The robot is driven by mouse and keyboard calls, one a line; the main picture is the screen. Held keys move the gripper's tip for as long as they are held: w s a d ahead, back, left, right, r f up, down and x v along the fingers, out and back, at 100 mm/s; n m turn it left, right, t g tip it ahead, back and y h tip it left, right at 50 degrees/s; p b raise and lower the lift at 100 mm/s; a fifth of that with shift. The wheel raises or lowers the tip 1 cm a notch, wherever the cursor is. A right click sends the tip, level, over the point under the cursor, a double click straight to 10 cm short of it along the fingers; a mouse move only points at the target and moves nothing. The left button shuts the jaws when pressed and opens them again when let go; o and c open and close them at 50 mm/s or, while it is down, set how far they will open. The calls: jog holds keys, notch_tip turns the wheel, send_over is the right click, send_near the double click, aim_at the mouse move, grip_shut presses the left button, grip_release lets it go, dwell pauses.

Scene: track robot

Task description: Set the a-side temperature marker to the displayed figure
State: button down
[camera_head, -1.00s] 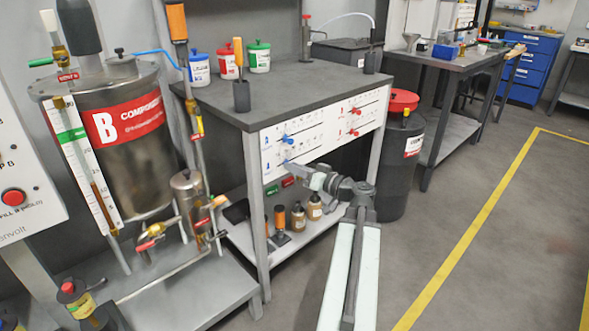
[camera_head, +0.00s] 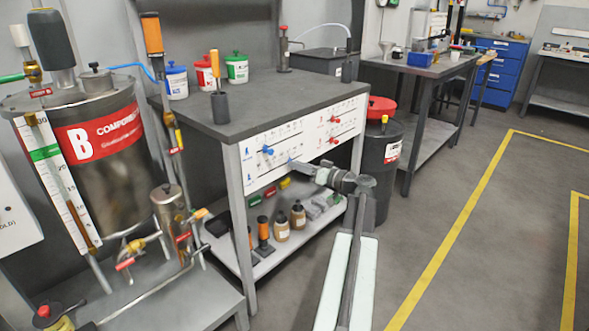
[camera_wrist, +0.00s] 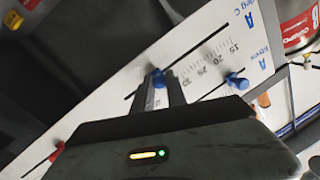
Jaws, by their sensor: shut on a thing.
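A white panel (camera_head: 290,141) on the front of the grey workbench carries slotted scales with blue knobs on the left and red knobs on the right. My gripper (camera_wrist: 161,88) is at the lower left slot, shut on a blue marker knob (camera_wrist: 156,76). In the wrist view, which is turned nearly upside down, this slot is labelled A and deg C, with figures from 15 to 30 beside it. The other blue knob (camera_wrist: 237,82) is on the neighbouring slot; it also shows in the head view (camera_head: 267,150). The fingers partly hide the held knob. I cannot read a displayed target figure.
Red knobs (camera_head: 334,119) sit on the right half of the panel. The steel B tank (camera_head: 100,140) stands at left. A dark bin with a red lid (camera_head: 381,104) stands right of the bench. Bottles (camera_head: 282,226) stand on the shelf below. Floor at right is clear.

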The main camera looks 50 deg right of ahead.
jog(key=c, duration=1.4)
grip_release()
jog(key=shift+o, duration=0.2)
jog(key=s, duration=0.7)
jog(key=shift+s+d, duration=0.3)
jog(key=shift+s, duration=0.1)
